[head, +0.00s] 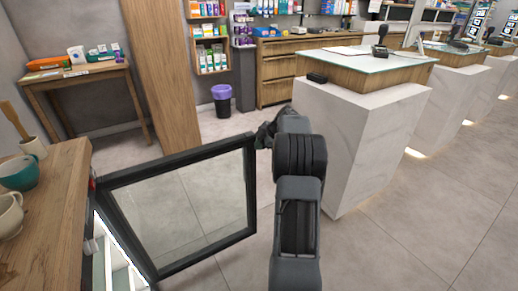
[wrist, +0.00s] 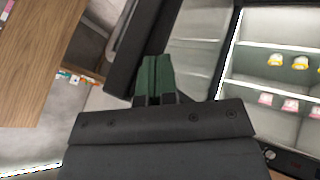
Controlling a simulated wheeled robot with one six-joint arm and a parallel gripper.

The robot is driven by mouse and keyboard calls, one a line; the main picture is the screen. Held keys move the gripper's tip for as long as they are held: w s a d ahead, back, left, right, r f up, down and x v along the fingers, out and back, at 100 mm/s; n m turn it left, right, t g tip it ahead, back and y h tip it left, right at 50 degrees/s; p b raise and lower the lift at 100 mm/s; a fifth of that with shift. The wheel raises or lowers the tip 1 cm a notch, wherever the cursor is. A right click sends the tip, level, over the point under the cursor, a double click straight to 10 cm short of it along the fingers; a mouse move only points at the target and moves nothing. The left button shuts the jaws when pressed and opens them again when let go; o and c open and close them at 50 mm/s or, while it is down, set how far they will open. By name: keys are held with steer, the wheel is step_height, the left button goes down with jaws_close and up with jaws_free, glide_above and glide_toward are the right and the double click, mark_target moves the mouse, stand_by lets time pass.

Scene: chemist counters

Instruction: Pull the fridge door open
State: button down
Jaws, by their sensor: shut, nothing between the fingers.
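The fridge door (head: 180,205), a glass pane in a dark frame, stands swung well out from the fridge (head: 117,258) in the head view. The fridge is under the wooden counter at the left, its lit shelves partly showing. In the wrist view the door frame (wrist: 143,40) is close to the fingers, with a grey handle bar along it, and the lit fridge interior (wrist: 275,80) is open at the right. My gripper (wrist: 156,62) is shut and empty, its green fingers beside or touching the frame. In the head view my gripper (head: 264,135) is at the door's outer edge, partly hidden by my arm.
A white marble counter (head: 365,140) stands to the right of my arm. The wooden counter (head: 50,230) at the left holds a teal mug (head: 17,174). A small wooden table (head: 85,80) and a bin (head: 222,102) stand behind. Floor is clear between door and marble counter.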

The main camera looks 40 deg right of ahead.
steer(key=shift+w, duration=0.25)
steer(key=shift+s+d, duration=0.15)
steer(key=shift+d, duration=0.05)
steer(key=shift+s, duration=0.1)
steer(key=s+f+v, duration=0.1)
steer(key=s+v, duration=0.1)
steer(key=v, duration=1)
steer(key=shift+d+f, duration=0.2)
steer(key=shift+f, duration=0.05)
